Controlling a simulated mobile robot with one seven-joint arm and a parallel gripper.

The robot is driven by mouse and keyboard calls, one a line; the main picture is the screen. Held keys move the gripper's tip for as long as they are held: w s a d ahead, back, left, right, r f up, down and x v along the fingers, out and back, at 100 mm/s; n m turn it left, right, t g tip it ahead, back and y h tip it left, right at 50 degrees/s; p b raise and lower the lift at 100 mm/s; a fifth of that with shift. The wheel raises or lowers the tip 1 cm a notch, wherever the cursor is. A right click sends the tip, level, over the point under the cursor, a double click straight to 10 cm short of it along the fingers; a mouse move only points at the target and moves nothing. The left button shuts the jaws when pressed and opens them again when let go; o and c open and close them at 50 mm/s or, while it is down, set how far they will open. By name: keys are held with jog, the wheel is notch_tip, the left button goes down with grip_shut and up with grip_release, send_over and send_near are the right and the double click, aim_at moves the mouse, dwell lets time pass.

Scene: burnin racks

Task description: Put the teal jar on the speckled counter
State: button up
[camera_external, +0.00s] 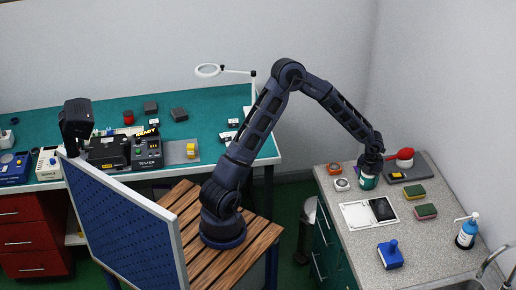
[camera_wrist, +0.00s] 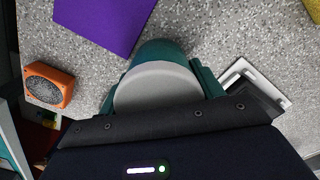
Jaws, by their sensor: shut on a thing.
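The teal jar (camera_external: 369,182) is upright between the fingers of my gripper (camera_external: 371,168), over the speckled counter (camera_external: 345,250) near its back left part. In the wrist view the jar's pale grey lid (camera_wrist: 157,88) and teal side (camera_wrist: 160,52) show between my gripper's fingers (camera_wrist: 157,80), which are shut on it. The counter's speckled top (camera_wrist: 220,30) shows around the jar. I cannot tell whether the jar's base touches the counter, as its lower edge is hidden or too small.
An orange square item (camera_external: 334,169) and a round white one (camera_external: 342,184) are left of the jar. A white tray (camera_external: 355,215) lies in front.

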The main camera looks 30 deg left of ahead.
jog(key=o, duration=1.1)
